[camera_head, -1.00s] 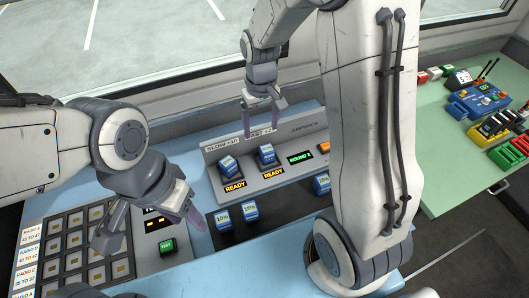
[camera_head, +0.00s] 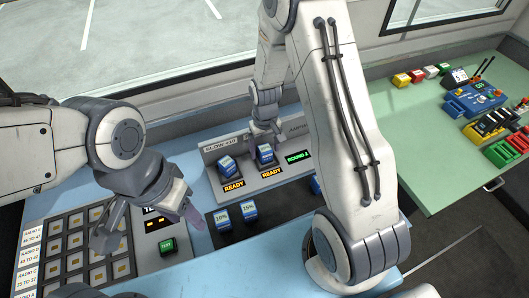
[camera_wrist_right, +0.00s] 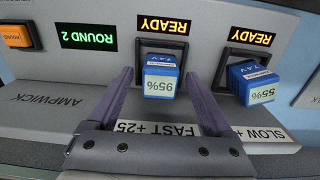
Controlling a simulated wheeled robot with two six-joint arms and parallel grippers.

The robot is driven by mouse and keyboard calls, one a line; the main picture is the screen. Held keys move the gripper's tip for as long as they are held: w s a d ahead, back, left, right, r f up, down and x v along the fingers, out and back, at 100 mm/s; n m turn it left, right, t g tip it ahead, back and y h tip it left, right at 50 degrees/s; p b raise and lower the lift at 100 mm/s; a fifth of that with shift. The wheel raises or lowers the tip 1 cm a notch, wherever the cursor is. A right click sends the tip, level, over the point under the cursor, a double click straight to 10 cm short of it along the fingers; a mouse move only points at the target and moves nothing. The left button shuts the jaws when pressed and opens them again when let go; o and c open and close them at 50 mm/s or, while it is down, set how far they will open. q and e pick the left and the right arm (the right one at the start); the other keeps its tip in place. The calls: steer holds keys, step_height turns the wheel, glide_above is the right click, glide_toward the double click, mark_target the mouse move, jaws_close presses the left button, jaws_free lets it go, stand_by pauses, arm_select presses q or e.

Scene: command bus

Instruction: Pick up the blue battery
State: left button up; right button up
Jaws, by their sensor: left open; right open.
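A blue battery (camera_head: 265,153) with a white label sits in the right-hand charger slot, under which READY is lit. It also shows in the right wrist view (camera_wrist_right: 160,76), where its label reads 95%. My right gripper (camera_wrist_right: 158,88) is open, with one finger on each side of this battery and a gap visible on both sides. A second blue battery (camera_head: 227,164), marked 55% in the wrist view (camera_wrist_right: 251,84), sits in the neighbouring slot.
Two more blue batteries, marked 10% (camera_head: 222,218) and 15% (camera_head: 250,211), stand on a dark strip before the charger (camera_head: 205,155). Another (camera_head: 315,184) is partly hidden behind my right arm. A green table (camera_head: 425,170) with coloured devices is at the right.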

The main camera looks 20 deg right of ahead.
steer(key=c, duration=1.3)
jaws_close()
steer(key=shift+r, duration=0.1)
